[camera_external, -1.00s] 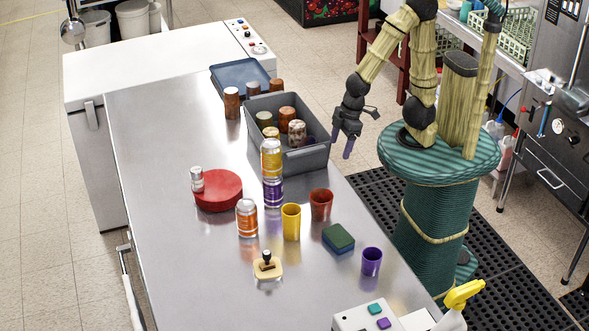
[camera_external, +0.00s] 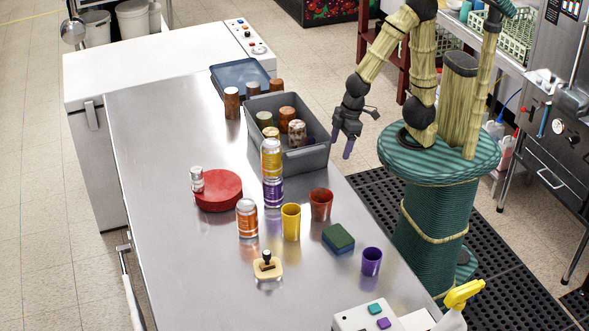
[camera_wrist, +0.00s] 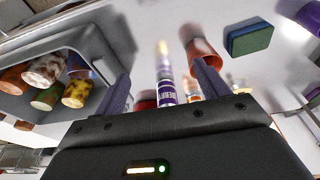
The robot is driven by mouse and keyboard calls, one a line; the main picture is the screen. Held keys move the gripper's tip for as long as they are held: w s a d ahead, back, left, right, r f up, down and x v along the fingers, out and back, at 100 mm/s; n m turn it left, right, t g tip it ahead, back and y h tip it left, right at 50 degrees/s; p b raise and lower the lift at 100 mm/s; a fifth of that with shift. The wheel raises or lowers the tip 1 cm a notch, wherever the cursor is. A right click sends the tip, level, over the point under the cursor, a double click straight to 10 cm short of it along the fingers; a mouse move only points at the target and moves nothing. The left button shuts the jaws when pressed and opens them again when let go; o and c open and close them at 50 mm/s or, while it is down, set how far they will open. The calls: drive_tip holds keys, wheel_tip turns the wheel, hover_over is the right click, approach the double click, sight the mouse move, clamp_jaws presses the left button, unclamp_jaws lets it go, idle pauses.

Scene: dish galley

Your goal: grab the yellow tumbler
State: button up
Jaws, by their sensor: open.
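The yellow tumbler (camera_external: 291,223) stands upright on the steel table, between an orange-labelled can (camera_external: 247,219) and a red tumbler (camera_external: 321,204). My gripper (camera_external: 357,133) is open and empty. It hangs up and to the right of the yellow tumbler in the external view, beside the grey bin, well apart from the tumbler. In the wrist view my gripper's two fingers (camera_wrist: 162,75) are spread, with the stacked cans between them in the background. The red tumbler (camera_wrist: 203,50) shows there by the right finger. I cannot clearly make out the yellow tumbler in the wrist view.
A grey bin (camera_external: 308,160) with several jars stands near my gripper. A yellow can stands on a purple can (camera_external: 273,193) beside the yellow tumbler. A green-and-blue sponge (camera_external: 338,239), purple tumbler (camera_external: 371,262), stamp (camera_external: 267,266) and red round box (camera_external: 218,192) lie around. The table's left side is clear.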

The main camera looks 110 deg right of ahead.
drive_tip(key=shift+o, duration=0.5)
drive_tip(key=w+a+f+n+h, duration=0.1)
drive_tip(key=w+a+n+h, duration=0.1)
drive_tip(key=n, duration=0.3)
drive_tip(key=w+a+f+n+g+h, duration=0.1)
drive_tip(key=w+a+f+n+h, duration=0.1)
drive_tip(key=a+n, duration=0.2)
drive_tip(key=w+a+f+n+h, duration=0.2)
drive_tip(key=a+n, duration=0.1)
drive_tip(key=n, duration=0.3)
drive_tip(key=shift+w+a, duration=0.1)
drive_tip(key=shift+w, duration=0.25)
drive_tip(key=w+a+n+t+h, duration=0.1)
drive_tip(key=w+a+n+t, duration=0.1)
drive_tip(key=a+n+t, duration=0.2)
drive_tip(key=w+a+n+t+h, duration=0.2)
drive_tip(key=w+a+n+t, duration=0.1)
drive_tip(key=a+n, duration=0.5)
drive_tip(key=a+t, duration=0.1)
drive_tip(key=a, duration=0.2)
drive_tip(key=shift+w+a+r+h, duration=0.15)
drive_tip(key=shift+w+r+h, duration=0.15)
drive_tip(key=shift+w, duration=0.05)
